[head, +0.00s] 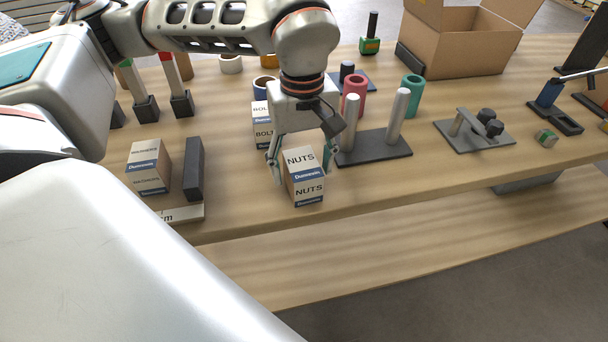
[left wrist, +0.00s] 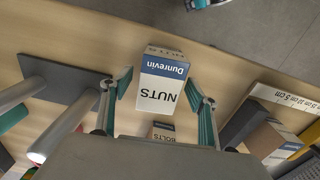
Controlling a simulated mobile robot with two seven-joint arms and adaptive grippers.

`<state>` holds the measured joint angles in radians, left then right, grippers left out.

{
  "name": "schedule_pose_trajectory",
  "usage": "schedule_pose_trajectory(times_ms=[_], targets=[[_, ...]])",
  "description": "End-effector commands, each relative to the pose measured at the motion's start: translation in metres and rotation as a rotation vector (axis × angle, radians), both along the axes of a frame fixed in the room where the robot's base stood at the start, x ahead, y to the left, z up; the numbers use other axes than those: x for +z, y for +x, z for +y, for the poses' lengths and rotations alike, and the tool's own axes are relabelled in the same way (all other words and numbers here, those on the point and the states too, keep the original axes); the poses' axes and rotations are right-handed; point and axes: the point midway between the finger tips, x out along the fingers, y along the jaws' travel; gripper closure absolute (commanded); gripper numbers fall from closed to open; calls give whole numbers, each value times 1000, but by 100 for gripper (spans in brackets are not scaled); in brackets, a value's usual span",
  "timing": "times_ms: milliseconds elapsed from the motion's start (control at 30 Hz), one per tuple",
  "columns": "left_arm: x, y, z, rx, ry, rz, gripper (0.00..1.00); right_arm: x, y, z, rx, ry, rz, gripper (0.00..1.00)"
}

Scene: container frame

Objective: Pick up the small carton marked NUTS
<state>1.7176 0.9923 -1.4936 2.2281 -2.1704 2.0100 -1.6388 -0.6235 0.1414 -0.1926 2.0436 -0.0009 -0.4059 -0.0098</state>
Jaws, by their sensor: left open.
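The small carton marked NUTS (head: 306,184) stands on the wooden table near its front edge. It has a white and brown body with a blue band. In the left wrist view the NUTS carton (left wrist: 162,82) sits between the two fingers. My left gripper (head: 300,164) points down over the carton and is open, one finger at each side. In the left wrist view the left gripper (left wrist: 157,82) shows a gap between each finger and the carton. My right gripper is not in view.
A BOLTS carton (head: 262,130) stands just behind the gripper. A WASHERS carton (head: 148,168) and a dark block (head: 194,168) stand to the left. A dark base with two pale posts (head: 374,148) is close on the right.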

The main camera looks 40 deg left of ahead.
Motion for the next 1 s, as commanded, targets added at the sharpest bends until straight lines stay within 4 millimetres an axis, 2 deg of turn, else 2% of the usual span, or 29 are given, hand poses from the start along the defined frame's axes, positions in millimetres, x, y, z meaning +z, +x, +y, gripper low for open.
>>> schedule_pose_trajectory(times_ms=[200, 400, 767, 867, 1000], targets=[[0, 0, 0, 1, 0, -2, 40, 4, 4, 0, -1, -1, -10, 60], [0, 0, 0, 1, 0, -2, 91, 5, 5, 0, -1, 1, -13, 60], [3, 1, 0, 1, 0, -4, 91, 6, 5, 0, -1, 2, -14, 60], [10, 1, 0, 2, -1, -6, 91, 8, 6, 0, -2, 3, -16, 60], [28, 1, 0, 3, -2, -9, 91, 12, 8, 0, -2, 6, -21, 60]])
